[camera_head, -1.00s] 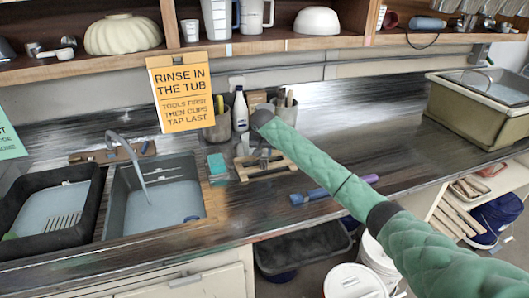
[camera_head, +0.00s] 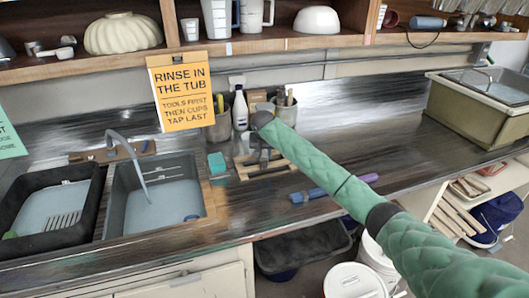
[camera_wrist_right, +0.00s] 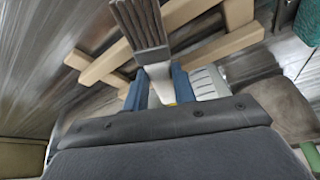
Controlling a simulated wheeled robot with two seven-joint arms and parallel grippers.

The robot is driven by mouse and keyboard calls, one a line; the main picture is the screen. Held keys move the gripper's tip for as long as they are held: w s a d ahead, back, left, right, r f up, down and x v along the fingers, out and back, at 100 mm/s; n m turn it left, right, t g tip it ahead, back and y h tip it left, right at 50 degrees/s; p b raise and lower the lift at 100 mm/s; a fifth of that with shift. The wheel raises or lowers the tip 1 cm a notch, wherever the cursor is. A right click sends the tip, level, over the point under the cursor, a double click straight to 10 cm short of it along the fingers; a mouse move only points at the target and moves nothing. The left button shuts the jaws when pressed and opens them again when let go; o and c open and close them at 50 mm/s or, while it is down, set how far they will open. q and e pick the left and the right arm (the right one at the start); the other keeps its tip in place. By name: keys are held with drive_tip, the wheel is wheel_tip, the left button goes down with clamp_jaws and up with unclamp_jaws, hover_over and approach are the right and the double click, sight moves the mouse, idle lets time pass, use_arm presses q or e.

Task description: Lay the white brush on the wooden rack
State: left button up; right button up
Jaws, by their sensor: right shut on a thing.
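My right gripper (camera_wrist_right: 160,88) is shut on the white brush (camera_wrist_right: 158,72) in the right wrist view. The brush's dark bristles (camera_wrist_right: 140,22) point away from the gripper, above the wooden rack (camera_wrist_right: 97,70). I cannot tell whether the brush touches the bars. In the head view the rack (camera_head: 280,172) sits on the counter, and my right gripper (camera_head: 263,148) is over its back part. The arm hides much of the gripper and brush there. My left gripper is not in view.
A teal sponge (camera_head: 216,162) lies left of the rack, beside the sink (camera_head: 122,205). A blue and purple tool (camera_head: 318,192) lies in front, partly under my arm. A white bottle (camera_head: 240,108) and tool crocks (camera_head: 218,128) stand behind. Counter at right (camera_head: 370,120) is clear.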

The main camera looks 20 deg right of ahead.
drive_tip(key=shift+f, duration=0.1)
drive_tip(key=o, duration=1.1)
